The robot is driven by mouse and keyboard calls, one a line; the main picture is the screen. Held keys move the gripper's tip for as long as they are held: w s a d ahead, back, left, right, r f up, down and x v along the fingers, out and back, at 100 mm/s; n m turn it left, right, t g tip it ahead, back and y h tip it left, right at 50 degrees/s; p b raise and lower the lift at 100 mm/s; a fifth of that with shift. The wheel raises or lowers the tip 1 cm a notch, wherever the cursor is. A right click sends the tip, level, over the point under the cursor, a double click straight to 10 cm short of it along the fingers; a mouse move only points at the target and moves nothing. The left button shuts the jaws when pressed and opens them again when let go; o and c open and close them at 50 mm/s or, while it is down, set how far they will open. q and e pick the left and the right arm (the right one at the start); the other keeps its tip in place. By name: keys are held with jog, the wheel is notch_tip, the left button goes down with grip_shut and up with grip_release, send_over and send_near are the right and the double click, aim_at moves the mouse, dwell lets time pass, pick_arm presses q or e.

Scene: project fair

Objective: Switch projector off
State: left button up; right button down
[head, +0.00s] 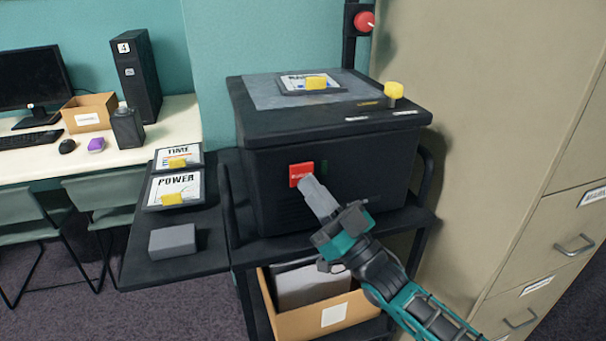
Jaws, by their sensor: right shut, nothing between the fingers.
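The projector (270,190) is a large black box on a black cart, with a grey plate on its top. A red square switch (301,174) sits on its front face, beside a dark green patch. My right gripper (308,184) reaches up from the lower right. It is shut and empty, with its tips at the lower right edge of the red switch. I cannot tell whether the tips touch it. Print on the switch is too small to read. My left gripper is not in view.
A side shelf (150,262) holds cards marked TIME and POWER and a grey block (172,241). A yellow knob (393,91) stands on the projector's top right. A cardboard box (335,318) sits below. A beige filing cabinet (500,130) stands close on the right.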

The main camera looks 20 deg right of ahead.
pick_arm(q)
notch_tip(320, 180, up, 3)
jog(key=p, duration=0.3)
pick_arm(e)
jog(key=s, duration=0.6)
jog(key=shift+d, duration=0.1)
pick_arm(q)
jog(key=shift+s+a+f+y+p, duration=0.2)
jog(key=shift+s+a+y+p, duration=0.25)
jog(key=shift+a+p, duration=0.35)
pick_arm(e)
jog(key=s+d+f+m+g+h, duration=0.1)
jog(key=s+f+g+h, duration=0.4)
jog(key=f, duration=0.7)
jog(key=s+d+f+m+g+h, duration=0.2)
jog(key=s+f+g+h, duration=0.3)
jog(key=s+f, duration=0.3)
notch_tip(320, 180, down, 4)
jog(key=shift+s+f+m+h, duration=0.1)
jog(key=shift+s+m+h, duration=0.2)
jog(key=shift+m+h, duration=0.45)
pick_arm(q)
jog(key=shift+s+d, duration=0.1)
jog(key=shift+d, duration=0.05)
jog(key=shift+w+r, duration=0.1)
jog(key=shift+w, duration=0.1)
